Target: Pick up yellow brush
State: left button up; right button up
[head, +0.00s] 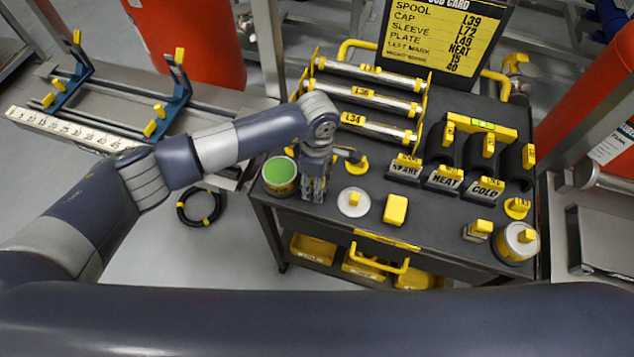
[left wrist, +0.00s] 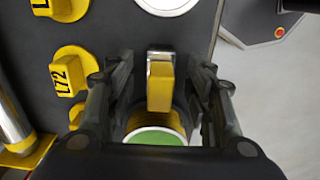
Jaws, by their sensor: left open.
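The yellow brush (left wrist: 160,85), a yellow block with a silvery metal band at its far end, shows in the left wrist view between the open fingers of my left gripper (left wrist: 160,100). Gaps show on both sides of it, so the fingers look apart from it. In the head view my left gripper (head: 314,190) points down at the left side of the dark cart top (head: 345,238), beside a green-topped tin (head: 279,172). The gripper hides the brush there. The tin also shows in the left wrist view (left wrist: 157,137), just below the brush. My right gripper is in neither view.
A white disc (head: 354,203) and a yellow block (head: 396,209) lie right of the gripper. Metal spools (head: 372,75) on a rack and yellow caps, one marked L72 (left wrist: 73,72), stand close by. Labelled holders (head: 445,178) fill the cart's right side.

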pick_arm(q)
grip_shut()
jog(key=shift+r, duration=0.15)
jog(key=shift+r+b, duration=0.45)
jog(key=shift+r, duration=0.1)
notch_tip(320, 180, up, 2)
jog(key=shift+d+r+b, duration=0.1)
jog(key=shift+b, duration=0.6)
jog(key=s+d+r+b, duration=0.1)
jog(key=s+d+b, duration=0.3)
jog(key=s+d, duration=0.6)
jog(key=shift+s+d+r+b, duration=0.25)
jog(key=shift+s+b, duration=0.15)
jog(key=shift+s, duration=0.65)
